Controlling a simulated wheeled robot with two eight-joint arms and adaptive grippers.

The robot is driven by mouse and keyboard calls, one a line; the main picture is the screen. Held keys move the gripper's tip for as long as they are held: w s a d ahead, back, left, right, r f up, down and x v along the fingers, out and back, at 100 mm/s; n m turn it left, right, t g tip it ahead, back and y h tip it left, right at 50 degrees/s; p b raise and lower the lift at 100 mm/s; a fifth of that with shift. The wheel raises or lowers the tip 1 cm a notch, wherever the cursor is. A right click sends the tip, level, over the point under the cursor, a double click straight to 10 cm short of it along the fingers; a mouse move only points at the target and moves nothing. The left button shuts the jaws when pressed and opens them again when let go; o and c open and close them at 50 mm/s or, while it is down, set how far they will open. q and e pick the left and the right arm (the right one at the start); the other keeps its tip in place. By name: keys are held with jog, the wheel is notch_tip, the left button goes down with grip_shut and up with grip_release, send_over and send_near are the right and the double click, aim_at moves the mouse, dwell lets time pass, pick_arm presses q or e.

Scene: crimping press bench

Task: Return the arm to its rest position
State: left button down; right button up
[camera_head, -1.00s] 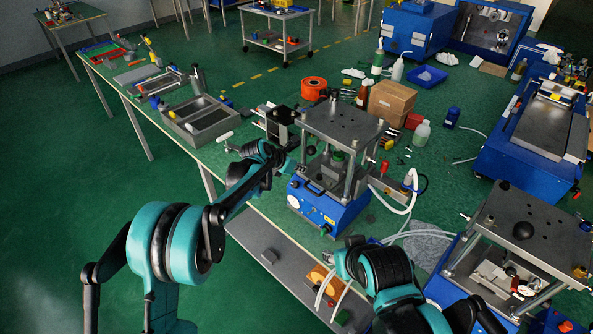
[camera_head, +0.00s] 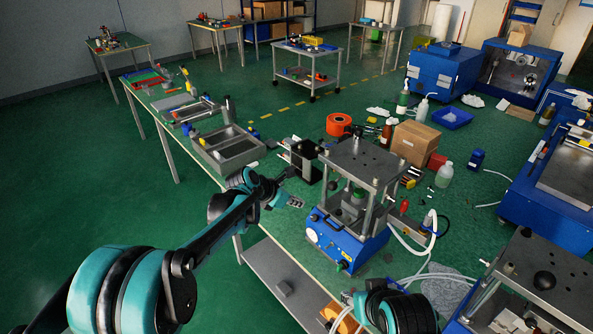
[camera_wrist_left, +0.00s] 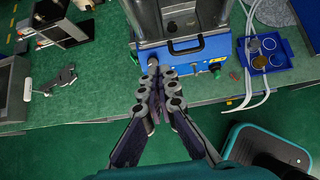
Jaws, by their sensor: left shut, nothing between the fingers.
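My left arm comes in from the left in the head view, stretched over the front edge of the bench. Its left gripper (camera_head: 296,202) is in front of and left of the blue press (camera_head: 345,242), apart from it as far as I can tell. In the left wrist view the gripper's fingers (camera_wrist_left: 154,82) are together and empty, below the press's blue front panel (camera_wrist_left: 190,58). Part of my right arm (camera_head: 395,312) shows at the bottom of the head view; its gripper is not visible.
A grey two-part tray (camera_head: 232,150) and a dark fixture (camera_head: 303,160) stand left of the press. A cardboard box (camera_head: 415,143), an orange spool (camera_head: 338,124) and bottles stand behind it. White hoses (camera_head: 415,250) run right. Open floor (camera_head: 90,200) lies left of the bench.

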pick_arm(q)
jog(key=s+a+r+m+t+y+b, duration=0.1)
jog(key=s+a+r+m+y+b, duration=0.25)
jog(key=s+a+m, duration=0.9)
jog(key=s+a+f+m+y+b, duration=0.1)
jog(key=s+a+f+m, duration=0.2)
jog(key=s, duration=0.3)
jog(key=s+a+f+m+y+b, duration=0.1)
jog(key=s+a+f+m, duration=0.2)
jog(key=s+a+m, duration=0.2)
jog(key=s+a+f+m+t+y+b, duration=0.1)
jog(key=s+a+f+m, duration=0.2)
jog(key=s, duration=0.6)
jog(key=shift+s+a+m+y, duration=0.15)
jog(key=shift+a+m+y, duration=0.2)
jog(key=shift+a+m, duration=0.4)
jog(key=shift+d, duration=0.2)
